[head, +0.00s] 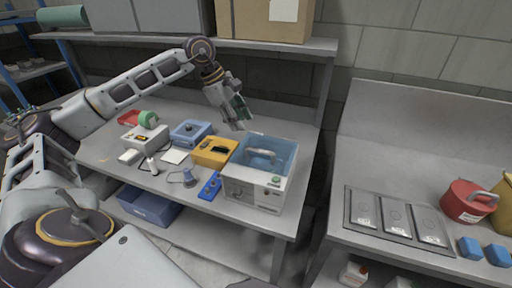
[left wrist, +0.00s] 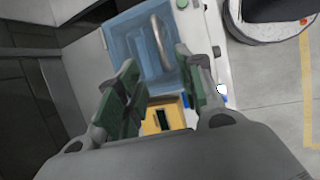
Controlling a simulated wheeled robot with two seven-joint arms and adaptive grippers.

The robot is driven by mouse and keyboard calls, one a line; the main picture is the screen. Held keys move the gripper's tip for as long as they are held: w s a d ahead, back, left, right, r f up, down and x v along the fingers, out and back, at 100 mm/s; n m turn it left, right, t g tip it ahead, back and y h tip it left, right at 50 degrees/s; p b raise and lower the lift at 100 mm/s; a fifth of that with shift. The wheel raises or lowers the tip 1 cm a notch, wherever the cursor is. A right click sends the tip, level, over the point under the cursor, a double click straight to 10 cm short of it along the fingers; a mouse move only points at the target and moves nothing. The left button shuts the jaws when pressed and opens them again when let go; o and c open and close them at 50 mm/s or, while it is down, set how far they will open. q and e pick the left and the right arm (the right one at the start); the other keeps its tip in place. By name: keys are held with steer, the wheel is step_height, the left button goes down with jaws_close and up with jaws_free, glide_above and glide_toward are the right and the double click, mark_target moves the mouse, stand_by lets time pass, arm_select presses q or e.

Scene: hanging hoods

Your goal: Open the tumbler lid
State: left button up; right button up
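The tumbler (head: 250,192) is a white box on the right end of the left bench. Its translucent blue lid (head: 284,151) is on top and looks down, with a grey bar handle (head: 261,153). In the left wrist view the blue lid (left wrist: 122,46) and its curved handle (left wrist: 160,42) lie beyond my fingers. My left gripper (head: 240,115) is above and behind the tumbler's left side, apart from the lid. Its two green-padded fingers (left wrist: 160,84) are spread with nothing between them. My right gripper is not in view.
A yellow device (head: 214,152), a blue device (head: 191,133) and a small blue block (head: 210,186) stand left of the tumbler. A shelf with a cardboard box (head: 265,18) is above the back. A second bench at right holds a red pot (head: 466,202).

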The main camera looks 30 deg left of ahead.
mark_target(258, 149)
arm_select(q)
steer(key=b+x, duration=0.3)
steer(key=x, duration=0.7)
steer(key=shift+d+f, duration=0.15)
steer(key=shift+f, duration=0.2)
steer(key=shift+w+d+f+b, duration=0.25)
steer(key=shift+f+b, duration=0.05)
steer(key=shift+f, duration=0.35)
jaws_close()
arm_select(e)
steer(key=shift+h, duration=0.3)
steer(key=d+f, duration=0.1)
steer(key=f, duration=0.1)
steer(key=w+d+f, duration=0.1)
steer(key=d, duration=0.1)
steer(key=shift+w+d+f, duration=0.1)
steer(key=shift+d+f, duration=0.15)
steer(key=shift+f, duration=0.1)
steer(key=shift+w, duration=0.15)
